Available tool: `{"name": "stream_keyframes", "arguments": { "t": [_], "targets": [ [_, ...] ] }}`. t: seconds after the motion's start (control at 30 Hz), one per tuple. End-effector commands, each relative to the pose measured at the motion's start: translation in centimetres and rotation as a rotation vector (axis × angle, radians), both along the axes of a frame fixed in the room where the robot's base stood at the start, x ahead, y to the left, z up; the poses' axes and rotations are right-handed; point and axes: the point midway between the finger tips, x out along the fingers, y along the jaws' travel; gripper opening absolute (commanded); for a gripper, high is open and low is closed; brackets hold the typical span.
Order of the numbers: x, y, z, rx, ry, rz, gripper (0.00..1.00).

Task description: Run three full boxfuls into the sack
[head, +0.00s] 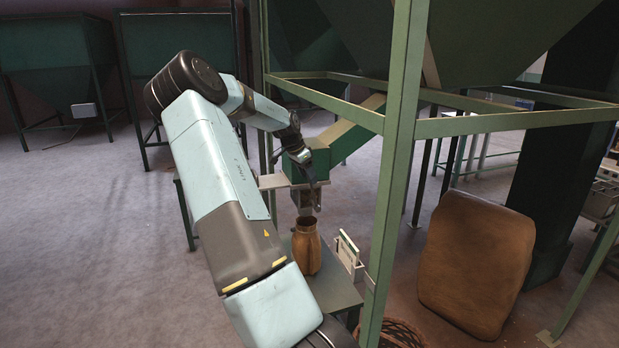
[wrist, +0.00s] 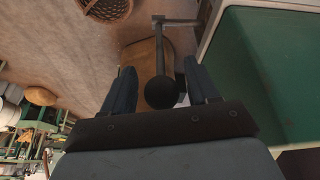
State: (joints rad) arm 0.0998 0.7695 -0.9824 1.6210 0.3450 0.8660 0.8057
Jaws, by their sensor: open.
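The open-topped brown sack (head: 307,246) stands upright on a small green table below the spout (head: 307,197). The green measuring box (head: 305,163) sits above the spout, at the foot of the sloping chute (head: 358,139). A pale slide plate (head: 272,181) sticks out at its left. My gripper (head: 302,160) is at the box in the head view, its fingers hard to make out there. In the wrist view my gripper (wrist: 161,88) is open, with a black ball knob (wrist: 161,92) on a lever between its fingers. No finger visibly grips the knob. The sack's contents are hidden.
Green frame posts (head: 397,160) stand right of the arm, under a large hopper (head: 480,40). A big brown bulging sack (head: 475,262) stands at the right. A wicker basket (head: 398,336) is on the floor, also visible in the wrist view (wrist: 105,8). Floor at left is clear.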

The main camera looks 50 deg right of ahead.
Motion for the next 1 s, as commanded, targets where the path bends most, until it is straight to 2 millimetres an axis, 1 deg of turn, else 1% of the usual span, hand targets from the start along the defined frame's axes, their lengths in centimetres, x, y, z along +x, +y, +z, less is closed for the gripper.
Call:
{"name": "stream_keyframes", "arguments": {
  "t": [0.03,0.17,0.47,1.0],
  "targets": [
    [-0.09,-0.13,-0.40,0.000,0.001,0.000,0.59],
    [-0.14,-0.32,-0.96,0.000,0.000,-0.001,0.59],
    [-0.14,-0.36,-1.05,0.000,-0.001,0.000,0.58],
    [-0.19,-0.33,-1.03,0.001,0.001,0.000,0.06]
  ]
}}
